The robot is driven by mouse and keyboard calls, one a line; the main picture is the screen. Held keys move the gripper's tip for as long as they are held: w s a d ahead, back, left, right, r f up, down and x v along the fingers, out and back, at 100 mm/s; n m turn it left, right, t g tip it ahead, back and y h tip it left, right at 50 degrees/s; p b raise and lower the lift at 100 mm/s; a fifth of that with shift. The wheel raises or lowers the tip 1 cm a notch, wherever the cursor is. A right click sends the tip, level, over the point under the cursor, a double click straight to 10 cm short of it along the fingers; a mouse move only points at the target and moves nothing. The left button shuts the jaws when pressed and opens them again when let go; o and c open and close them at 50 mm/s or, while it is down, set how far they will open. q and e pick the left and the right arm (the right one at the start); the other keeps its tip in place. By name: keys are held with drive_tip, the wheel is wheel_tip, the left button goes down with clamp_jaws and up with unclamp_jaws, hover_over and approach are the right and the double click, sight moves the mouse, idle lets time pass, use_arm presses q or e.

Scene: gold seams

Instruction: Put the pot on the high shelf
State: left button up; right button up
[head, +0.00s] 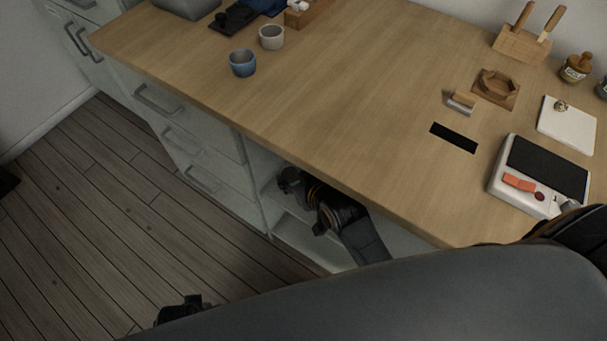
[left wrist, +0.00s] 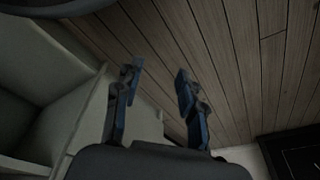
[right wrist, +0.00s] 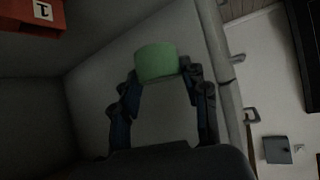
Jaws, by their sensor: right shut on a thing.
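The pot is a small green cylinder (right wrist: 157,62) in the right wrist view. My right gripper (right wrist: 158,80) is shut on it, with a finger at each side. In the head view my right gripper (head: 288,184) is at the opening of the shelves under the counter's front edge; the pot is hidden there. My left gripper (left wrist: 157,76) is open and empty, with the wooden floor beyond its fingers. It shows partly in the head view (head: 182,309), low over the floor. The open shelves (head: 290,230) show below the counter; which one is the high shelf I cannot tell.
The wooden counter (head: 330,90) lies above my right gripper. It carries a blue cup (head: 242,63), a grey cup (head: 271,37) and a scale (head: 540,175). Drawers (head: 200,140) are left of the shelves.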

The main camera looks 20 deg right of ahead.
drive_tip(key=w+d+f, duration=0.1)
drive_tip(key=f, duration=0.1)
drive_tip(key=w+d+f+b, duration=0.1)
drive_tip(key=w+d+f, duration=0.1)
drive_tip(key=w+d+f+b, duration=0.1)
drive_tip(key=f, duration=0.1)
drive_tip(key=shift+w+d+f, duration=0.15)
drive_tip(key=shift+w+f, duration=0.05)
drive_tip(key=shift+w, duration=0.2)
drive_tip(key=shift+w+d+f+b, duration=0.25)
drive_tip(key=shift+f+b, duration=0.1)
drive_tip(key=shift+b, duration=0.05)
use_arm(q)
wheel_tip(320, 180, up, 14)
drive_tip(key=w+t, duration=0.1)
drive_tip(key=shift+w+r+b, duration=0.15)
drive_tip(key=shift+w+b, duration=0.15)
drive_tip(key=shift+b, duration=0.15)
use_arm(e)
drive_tip(key=shift+f, duration=1.4)
drive_tip(key=shift+f, duration=0.2)
drive_tip(key=o, duration=0.8)
use_arm(q)
drive_tip(key=shift+r, duration=0.15)
